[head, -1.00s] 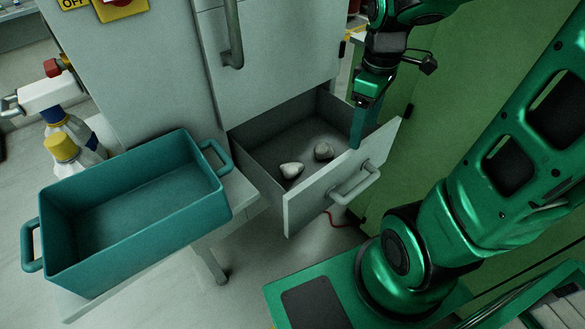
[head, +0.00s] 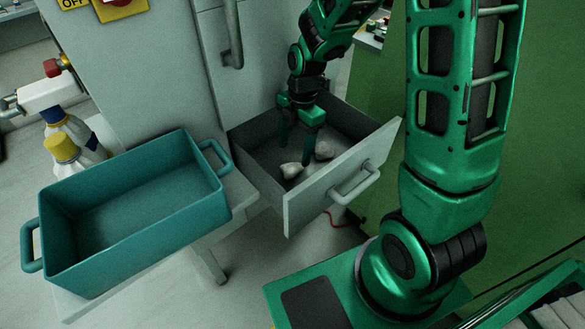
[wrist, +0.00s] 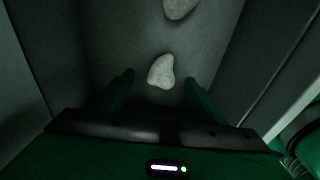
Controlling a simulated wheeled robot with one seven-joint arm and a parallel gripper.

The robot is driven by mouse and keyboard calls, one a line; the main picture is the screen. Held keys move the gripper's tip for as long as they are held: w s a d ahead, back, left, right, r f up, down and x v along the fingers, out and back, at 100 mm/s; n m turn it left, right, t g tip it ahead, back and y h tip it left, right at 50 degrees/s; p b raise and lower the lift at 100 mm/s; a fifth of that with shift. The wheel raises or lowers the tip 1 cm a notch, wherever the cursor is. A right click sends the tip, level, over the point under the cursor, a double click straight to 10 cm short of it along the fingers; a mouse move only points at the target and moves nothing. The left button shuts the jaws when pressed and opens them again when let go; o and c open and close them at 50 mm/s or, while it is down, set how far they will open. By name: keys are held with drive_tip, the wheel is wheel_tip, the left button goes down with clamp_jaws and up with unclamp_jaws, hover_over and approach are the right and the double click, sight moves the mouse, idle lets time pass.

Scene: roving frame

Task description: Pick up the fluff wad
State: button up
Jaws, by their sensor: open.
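Two pale, wad-like lumps lie on the floor of the open drawer. A whitish, somewhat pointed lump (head: 291,171) is at the left, and a greyer rounded lump (head: 324,151) is at the right, partly hidden by a finger. I cannot tell for certain which is the fluff wad. My gripper (head: 297,153) points down into the drawer with its fingers apart and empty. In the wrist view, the whitish lump (wrist: 161,72) lies just ahead of the gap between the fingertips, apart from both. The greyer lump (wrist: 181,7) is farther off, cut by the top edge.
The drawer (head: 345,185) is pulled out of a grey cabinet (head: 150,80); its walls surround my gripper closely. An empty teal bin (head: 130,240) with two handles stands on a small table at the left. Spray bottles (head: 70,140) stand behind it.

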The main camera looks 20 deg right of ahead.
sight(293, 164)
drive_tip(key=shift+s+a+f, duration=0.1)
drive_tip(key=shift+a+f, duration=0.05)
drive_tip(key=shift+f, duration=0.85)
drive_tip(key=shift+s+a+f, duration=0.1)
drive_tip(key=shift+a+f, duration=0.05)
drive_tip(key=shift+f, duration=0.8)
drive_tip(key=shift+s+a+f, duration=0.1)
drive_tip(key=shift+a+f, duration=0.05)
drive_tip(key=shift+f, duration=0.85)
drive_tip(key=c, duration=1.1)
